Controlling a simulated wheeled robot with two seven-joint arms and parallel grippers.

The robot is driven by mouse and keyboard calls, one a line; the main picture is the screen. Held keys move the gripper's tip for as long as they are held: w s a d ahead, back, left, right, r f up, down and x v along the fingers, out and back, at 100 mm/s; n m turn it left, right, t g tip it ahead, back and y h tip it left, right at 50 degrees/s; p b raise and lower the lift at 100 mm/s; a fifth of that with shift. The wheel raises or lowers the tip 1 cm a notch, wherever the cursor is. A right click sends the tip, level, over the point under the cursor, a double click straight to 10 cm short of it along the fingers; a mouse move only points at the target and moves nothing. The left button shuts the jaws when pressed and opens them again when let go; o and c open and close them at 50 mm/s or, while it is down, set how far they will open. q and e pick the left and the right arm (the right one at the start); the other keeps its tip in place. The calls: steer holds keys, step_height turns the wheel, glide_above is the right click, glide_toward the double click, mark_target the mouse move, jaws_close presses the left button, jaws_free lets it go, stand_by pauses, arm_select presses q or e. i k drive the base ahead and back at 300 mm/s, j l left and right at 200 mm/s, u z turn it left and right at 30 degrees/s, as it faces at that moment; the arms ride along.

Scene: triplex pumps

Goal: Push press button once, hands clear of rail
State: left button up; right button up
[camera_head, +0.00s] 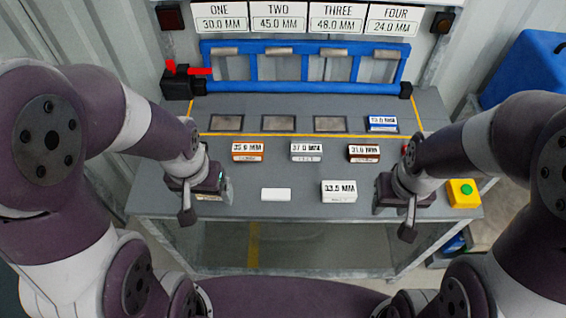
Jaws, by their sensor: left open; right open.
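The press button is a green button (466,188) on a yellow box (462,200) at the right front of the grey table (250,180). My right gripper (406,232) hangs at the table's front edge, left of the yellow box and apart from it. It is open. My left gripper (187,216) hangs over the left front of the table, open. The blue rail (305,87) stands along the back of the table with several upright bars. Both grippers are well in front of the rail and apart from it.
Labelled blocks stand mid-table: orange (247,152), silver (306,151), brown (364,153). A white block (339,191) and a plain white piece (276,194) lie in front. A blue-labelled block (382,124) sits behind the yellow line. A red-and-black device (177,84) stands back left.

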mark_target(466, 189)
steer(key=z, duration=1.55)
